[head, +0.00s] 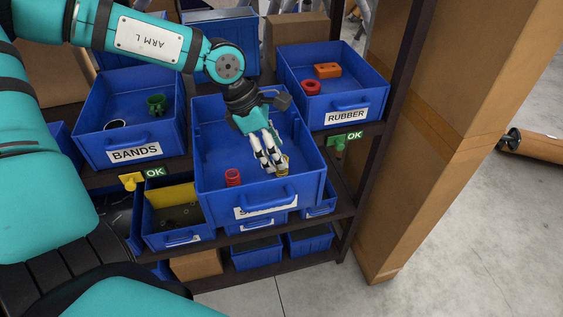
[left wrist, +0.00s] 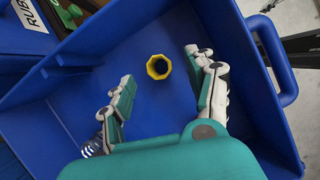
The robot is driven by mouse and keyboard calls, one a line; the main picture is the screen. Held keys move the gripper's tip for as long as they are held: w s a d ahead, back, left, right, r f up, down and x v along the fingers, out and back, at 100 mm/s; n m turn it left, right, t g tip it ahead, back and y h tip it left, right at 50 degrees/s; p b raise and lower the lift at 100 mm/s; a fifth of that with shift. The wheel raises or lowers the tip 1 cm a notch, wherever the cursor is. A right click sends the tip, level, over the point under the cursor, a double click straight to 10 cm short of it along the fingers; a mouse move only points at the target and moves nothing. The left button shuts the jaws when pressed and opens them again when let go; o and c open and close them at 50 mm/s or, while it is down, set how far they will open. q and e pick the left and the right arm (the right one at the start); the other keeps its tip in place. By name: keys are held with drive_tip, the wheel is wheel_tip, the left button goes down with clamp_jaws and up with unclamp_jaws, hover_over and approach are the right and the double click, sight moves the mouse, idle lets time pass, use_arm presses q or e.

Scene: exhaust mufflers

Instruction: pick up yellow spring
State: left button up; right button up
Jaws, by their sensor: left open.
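The yellow spring (left wrist: 159,67) stands on the floor of the blue pulled-out bin (head: 225,135). In the left wrist view it appears as a yellow ring with a dark hollow centre. In the head view only part of the yellow spring (head: 284,164) shows beside my fingertips. My left gripper (head: 271,166) reaches down into the bin, open and empty. In the left wrist view the fingers are spread to either side of the spring, with gaps showing. I cannot tell the exact height of the fingertips above the floor. My right gripper is not in view.
A red spring (head: 232,177) stands in the same bin, left of my gripper. The bin's walls surround the gripper. The BANDS bin (head: 124,139) is at left and the RUBBER bin (head: 345,104) at right. A dark rack post (head: 397,75) stands at right.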

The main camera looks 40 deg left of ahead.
use_arm(q)
drive_tip(key=shift+p+x, duration=0.7)
drive_tip(key=shift+x, duration=1.4)
drive_tip(key=shift+c, duration=0.2)
drive_tip(key=c, duration=1)
drive_tip(key=shift+r, duration=0.1)
